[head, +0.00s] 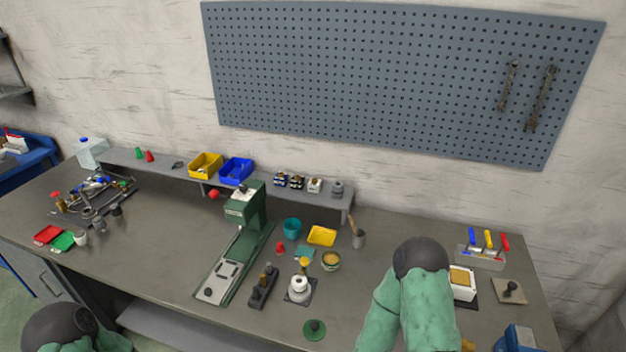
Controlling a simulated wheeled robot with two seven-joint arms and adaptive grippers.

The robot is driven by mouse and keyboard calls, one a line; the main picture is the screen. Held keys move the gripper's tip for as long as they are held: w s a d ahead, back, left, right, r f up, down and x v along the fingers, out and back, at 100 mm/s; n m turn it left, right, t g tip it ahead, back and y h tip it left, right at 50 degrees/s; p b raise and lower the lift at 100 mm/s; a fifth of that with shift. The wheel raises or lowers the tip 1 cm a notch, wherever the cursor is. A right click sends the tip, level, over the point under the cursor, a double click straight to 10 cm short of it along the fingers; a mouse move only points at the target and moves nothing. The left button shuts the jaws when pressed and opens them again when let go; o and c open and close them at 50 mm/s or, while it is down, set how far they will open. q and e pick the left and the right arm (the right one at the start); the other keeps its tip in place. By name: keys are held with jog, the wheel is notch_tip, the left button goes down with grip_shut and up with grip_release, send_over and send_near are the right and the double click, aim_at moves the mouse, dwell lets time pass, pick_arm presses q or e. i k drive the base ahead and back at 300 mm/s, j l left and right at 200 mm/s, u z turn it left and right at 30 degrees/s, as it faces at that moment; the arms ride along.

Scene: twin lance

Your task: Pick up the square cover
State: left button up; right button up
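A flat grey-beige square plate with a dark knob, which looks like the square cover (517,296), lies at the right end of the bench in the head view. Its knob points up and nothing touches it. My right arm rises from the bottom edge to the left of it, with a dark rounded joint on top. The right gripper does not show.
A white square container (463,284) with a tan top stands left of the plate. A clear holder (480,258) with coloured-handled tools is behind it. A blue object (517,338) is in front. A round green knobbed lid (314,330) lies near the bench's front edge.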

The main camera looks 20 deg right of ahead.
aim_at(507, 291)
jog(key=z, duration=2.05)
jog(key=l+u, duration=0.2)
